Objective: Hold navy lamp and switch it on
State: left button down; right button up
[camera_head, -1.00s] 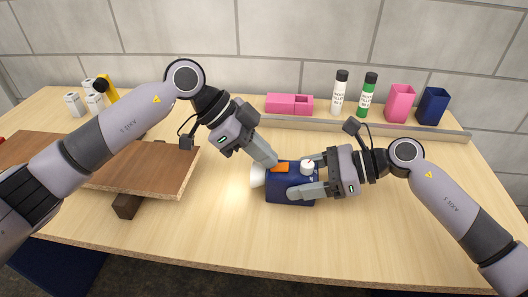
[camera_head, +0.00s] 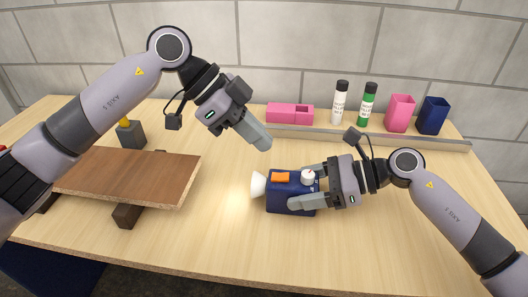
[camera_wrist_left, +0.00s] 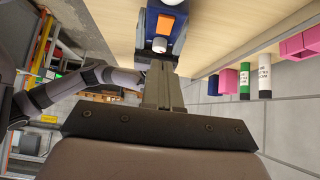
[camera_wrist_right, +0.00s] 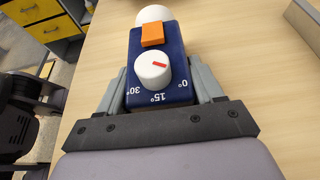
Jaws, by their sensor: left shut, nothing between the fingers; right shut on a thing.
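The navy lamp (camera_head: 290,205) stands on the table, with an orange switch (camera_head: 281,177) and a white dial (camera_head: 308,178) on top and a white lens (camera_head: 258,184) at its left end. My right gripper (camera_head: 298,188) is shut on the lamp body from the right. In the right wrist view, the fingers clasp both sides of the navy body (camera_wrist_right: 176,90); the dial's red mark points right. My left gripper (camera_head: 266,144) is shut and empty, above and apart from the lamp. In the left wrist view, the orange switch (camera_wrist_left: 164,23) lies beyond its fingertips.
A brown board (camera_head: 140,178) rests on dark supports at the left. A pink box (camera_head: 289,113), a white bottle (camera_head: 340,102), a green bottle (camera_head: 368,104), a pink cup (camera_head: 399,113) and a navy cup (camera_head: 432,115) stand behind a rail (camera_head: 420,143). The front table is clear.

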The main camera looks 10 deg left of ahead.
pick_arm(q)
jog(key=a+f+v, duration=0.1)
jog(key=v, duration=0.7)
jog(key=shift+a, duration=0.45)
jog(key=shift+r, duration=0.1)
pick_arm(e)
jog(key=o, duration=1.3)
